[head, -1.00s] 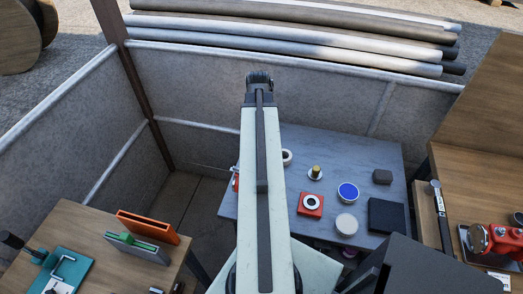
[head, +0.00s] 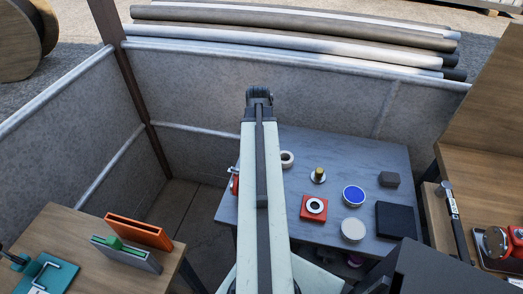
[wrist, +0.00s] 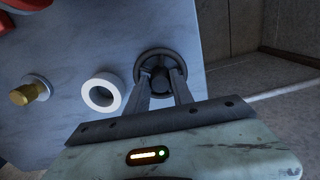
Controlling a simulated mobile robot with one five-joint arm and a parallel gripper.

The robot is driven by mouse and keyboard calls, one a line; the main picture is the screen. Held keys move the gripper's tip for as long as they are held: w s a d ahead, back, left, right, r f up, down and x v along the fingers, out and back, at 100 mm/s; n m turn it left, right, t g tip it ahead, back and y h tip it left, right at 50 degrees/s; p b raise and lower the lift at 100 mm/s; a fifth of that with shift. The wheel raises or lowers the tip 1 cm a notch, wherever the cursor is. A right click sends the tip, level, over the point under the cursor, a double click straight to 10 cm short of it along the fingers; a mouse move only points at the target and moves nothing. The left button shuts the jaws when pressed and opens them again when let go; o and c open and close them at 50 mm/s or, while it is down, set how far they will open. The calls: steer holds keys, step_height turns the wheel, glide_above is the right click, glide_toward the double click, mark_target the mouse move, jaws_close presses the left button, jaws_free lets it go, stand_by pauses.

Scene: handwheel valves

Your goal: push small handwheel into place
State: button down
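In the wrist view a small dark handwheel (wrist: 142,62), a round rim with a dark hub, lies straight beyond my gripper (wrist: 162,76), near the edge of the grey table. The two fingers reach over the near part of the rim, and their tips lie on either side of the dark hub, seemingly touching it. What is under the wheel is hidden. In the head view my arm covers both the handwheel and the fingers; only the dark wrist end (head: 259,97) shows.
On the grey table (head: 365,150) a white ring (wrist: 103,92) lies close left of the wheel in the wrist view. A brass post (head: 318,173), red block (head: 309,212), blue-topped disc (head: 354,195) and dark blocks stand farther right. A red part (head: 235,184) is at the left edge.

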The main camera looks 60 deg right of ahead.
step_height(320, 180, up, 6)
steer(key=p, duration=0.6)
steer(key=shift+w+r, duration=0.1)
steer(key=c, duration=1.7)
jaws_free()
jaws_close()
steer(key=shift+d, duration=0.1)
